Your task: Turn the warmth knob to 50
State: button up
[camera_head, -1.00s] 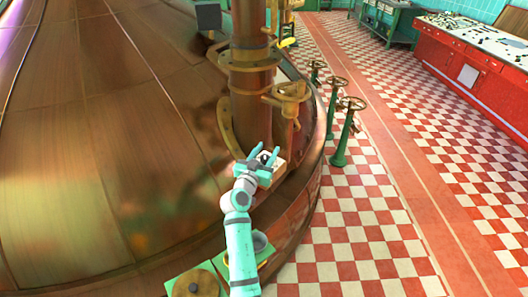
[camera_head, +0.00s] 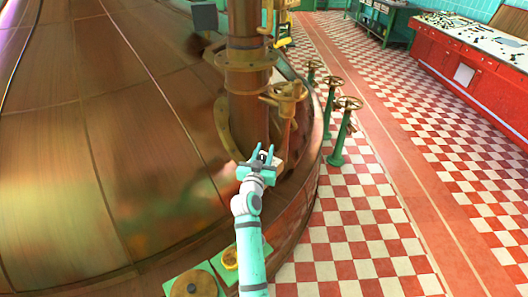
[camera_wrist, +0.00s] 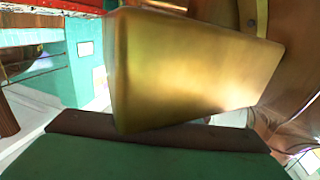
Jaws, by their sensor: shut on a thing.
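My gripper (camera_head: 262,151) is at the foot of the upright copper pipe (camera_head: 249,105), beside the big copper kettle (camera_head: 110,140). In the wrist view a smooth brass block (camera_wrist: 185,75), likely the warmth knob, fills the middle, close against a green finger (camera_wrist: 140,158) with a dark pad. My gripper is shut on this brass piece. In the head view the fingers and a small pale box (camera_head: 277,164) hide the piece. No scale, pointer or number is readable, so the knob's setting cannot be told.
A brass handwheel valve (camera_head: 286,92) stands just beyond my gripper. Green pedestals with handwheels (camera_head: 347,104) line the kettle's right side. A red console (camera_head: 470,70) stands at far right. The checkered floor (camera_head: 370,220) between is clear.

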aim_at(264, 162)
jog(key=shift+w+a+r+n+t+y, duration=0.1)
jog(key=shift+a+n+t+y, duration=0.1)
jog(key=shift+n+y, duration=0.8)
jog(key=shift+a+n+t+y, duration=0.15)
jog(key=shift+n+y, duration=0.35)
jog(key=shift+y, duration=0.9)
jog(key=shift+a+n+y, duration=0.3)
jog(key=shift+n+y, duration=0.4)
jog(key=shift+y, duration=0.35)
jog(key=shift+a+n+y, duration=0.3)
jog(key=shift+n+y, duration=0.4)
jog(key=shift+y, duration=0.35)
jog(key=shift+a+g+y, duration=0.1)
jog(key=shift+g+y, duration=0.2)
jog(key=shift+g, duration=0.15)
jog(key=o, duration=1)
jog(key=shift+o, duration=0.2)
jog(key=v, duration=1.1)
